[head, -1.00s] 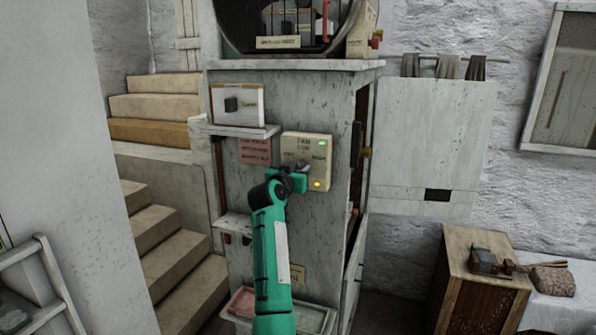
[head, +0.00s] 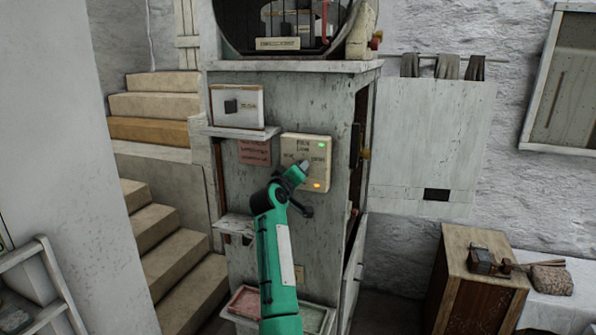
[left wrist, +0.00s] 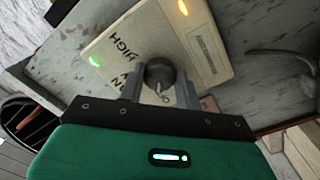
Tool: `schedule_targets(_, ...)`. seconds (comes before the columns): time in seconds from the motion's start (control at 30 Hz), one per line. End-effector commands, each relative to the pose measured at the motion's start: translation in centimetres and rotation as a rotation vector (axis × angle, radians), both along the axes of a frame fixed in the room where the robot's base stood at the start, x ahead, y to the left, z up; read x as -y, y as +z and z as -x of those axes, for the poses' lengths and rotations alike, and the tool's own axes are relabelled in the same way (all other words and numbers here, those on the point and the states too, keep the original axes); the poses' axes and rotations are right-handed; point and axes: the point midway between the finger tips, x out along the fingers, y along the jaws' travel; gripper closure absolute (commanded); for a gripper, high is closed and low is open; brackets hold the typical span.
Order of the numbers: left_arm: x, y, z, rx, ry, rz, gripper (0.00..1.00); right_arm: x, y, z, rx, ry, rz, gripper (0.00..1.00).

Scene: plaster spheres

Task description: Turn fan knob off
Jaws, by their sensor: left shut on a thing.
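The fan control panel (head: 320,171) is a cream plate on the front of the grey cabinet, with lettering, a green light at its upper right and an orange light at its lower right. The dark round fan knob (left wrist: 158,72) sits on this panel in the left wrist view, between my two fingers. My left gripper (head: 297,170) is shut on the knob, in front of the panel; it also shows in the left wrist view (left wrist: 160,88). In the head view the gripper hides the knob. "HIGH" is readable on the panel; other lettering is partly covered. My right gripper is out of view.
A white switch box (head: 237,106) stands on a small shelf left of the panel, above a pink notice (head: 254,151). A tray (head: 249,302) sits low on the cabinet. Stairs (head: 160,236) rise at left; a wooden crate (head: 462,292) stands at right.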

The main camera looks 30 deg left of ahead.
Motion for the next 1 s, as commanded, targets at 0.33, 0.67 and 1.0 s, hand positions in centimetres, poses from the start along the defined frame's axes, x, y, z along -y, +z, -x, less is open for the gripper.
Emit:
schedule_targets(0.33,0.01,0.03,-0.01,0.021,-0.001,0.087,0.89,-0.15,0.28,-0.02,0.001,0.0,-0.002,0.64)
schedule_targets(0.67,0.0,0.02,-0.01,0.023,0.0,0.093,0.89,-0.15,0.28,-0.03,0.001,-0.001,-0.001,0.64)
schedule_targets(1.0,0.01,0.01,0.0,0.023,0.0,0.091,0.44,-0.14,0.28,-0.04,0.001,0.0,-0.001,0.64)
